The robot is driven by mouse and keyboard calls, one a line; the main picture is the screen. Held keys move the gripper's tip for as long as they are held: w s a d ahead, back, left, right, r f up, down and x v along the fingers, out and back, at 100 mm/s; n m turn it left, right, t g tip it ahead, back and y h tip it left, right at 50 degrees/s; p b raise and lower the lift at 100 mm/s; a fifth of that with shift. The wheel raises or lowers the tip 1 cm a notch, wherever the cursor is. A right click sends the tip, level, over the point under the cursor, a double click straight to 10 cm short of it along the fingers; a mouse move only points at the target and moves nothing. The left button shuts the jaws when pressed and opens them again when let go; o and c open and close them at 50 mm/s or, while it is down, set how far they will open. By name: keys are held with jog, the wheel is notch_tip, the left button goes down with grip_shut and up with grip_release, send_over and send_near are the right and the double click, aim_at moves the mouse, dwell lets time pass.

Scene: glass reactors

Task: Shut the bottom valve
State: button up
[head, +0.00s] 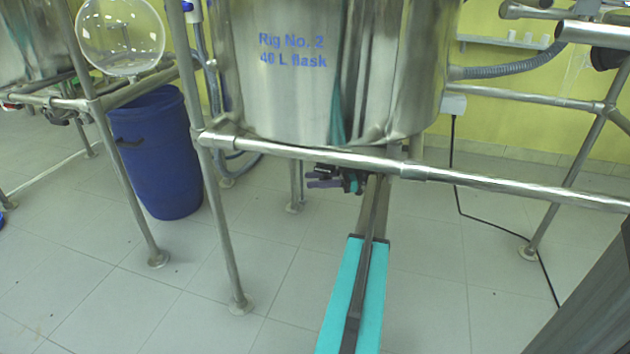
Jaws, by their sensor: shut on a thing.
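The steel vessel (330,105), marked "Rig No. 2 40 L flask", hangs in a pipe frame. Below it, just under the front rail, is a small dark cluster where my gripper (328,178) meets the bottom valve. My teal arm reaches up to it from the bottom of the picture. My gripper is shut on what looks like the valve's handle. The parts are small and dark, and the rail and vessel hide the valve's upper part. I cannot tell the handle's angle.
The front rail (480,182) crosses right above my gripper. Frame legs (222,220) stand left of my arm. A blue barrel (155,155) and a round glass flask (120,38) are at the left. A black cable (480,219) runs along the floor at right. The tiled floor around my arm is clear.

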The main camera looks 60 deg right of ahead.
jog(key=o, duration=1.1)
jog(key=shift+c, duration=0.2)
jog(key=shift+d+b, duration=0.1)
jog(key=shift+b, duration=0.2)
